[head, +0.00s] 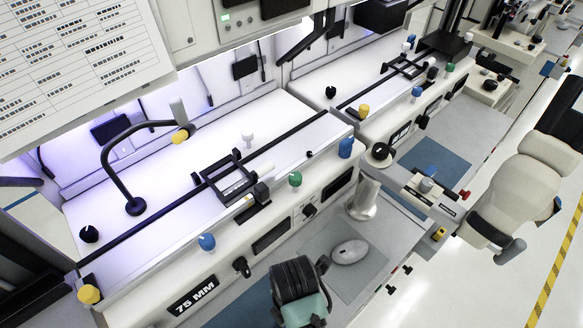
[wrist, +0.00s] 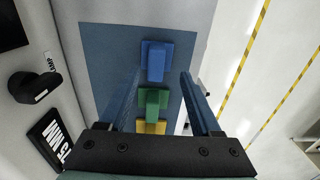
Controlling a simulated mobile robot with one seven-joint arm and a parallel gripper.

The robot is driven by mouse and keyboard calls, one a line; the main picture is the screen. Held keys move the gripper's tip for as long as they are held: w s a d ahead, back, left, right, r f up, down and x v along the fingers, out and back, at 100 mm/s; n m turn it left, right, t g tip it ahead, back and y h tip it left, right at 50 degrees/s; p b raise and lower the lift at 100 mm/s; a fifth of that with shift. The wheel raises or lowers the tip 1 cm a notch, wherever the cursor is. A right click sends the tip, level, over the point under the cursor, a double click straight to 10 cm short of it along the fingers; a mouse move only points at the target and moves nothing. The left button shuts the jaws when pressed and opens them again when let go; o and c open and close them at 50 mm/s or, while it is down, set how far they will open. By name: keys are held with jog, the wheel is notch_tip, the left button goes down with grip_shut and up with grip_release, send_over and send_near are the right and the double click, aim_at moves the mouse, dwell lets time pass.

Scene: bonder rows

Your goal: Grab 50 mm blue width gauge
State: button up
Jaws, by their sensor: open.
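The blue width gauge (wrist: 155,62) lies on a blue mat in the wrist view, the farthest of three coloured gauges in a row. A green gauge (wrist: 152,103) and a yellow gauge (wrist: 150,127) lie nearer the gripper's palm. No size marking is readable on them. My gripper (wrist: 161,75) is open and empty, with one finger on each side of the row. The blue gauge appears just beyond the fingertips, between their lines, not gripped. The palm partly covers the yellow gauge. In the head view my arm hides the gauges.
The blue mat (wrist: 104,45) lies beside a machine front with a "75 MM" plate (head: 193,295) and a black knob (wrist: 35,88). A white mouse-like device (head: 349,252) sits on a grey pad.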

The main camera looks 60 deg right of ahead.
jog(key=shift+w+d+f+p, duration=0.1)
jog(key=shift+w+f+p, duration=0.1)
jog(key=shift+f, duration=1.1)
jog(key=shift+w+d+f+p, duration=0.1)
jog(key=shift+f+p, duration=0.1)
jog(key=shift+f, duration=1.05)
grip_shut()
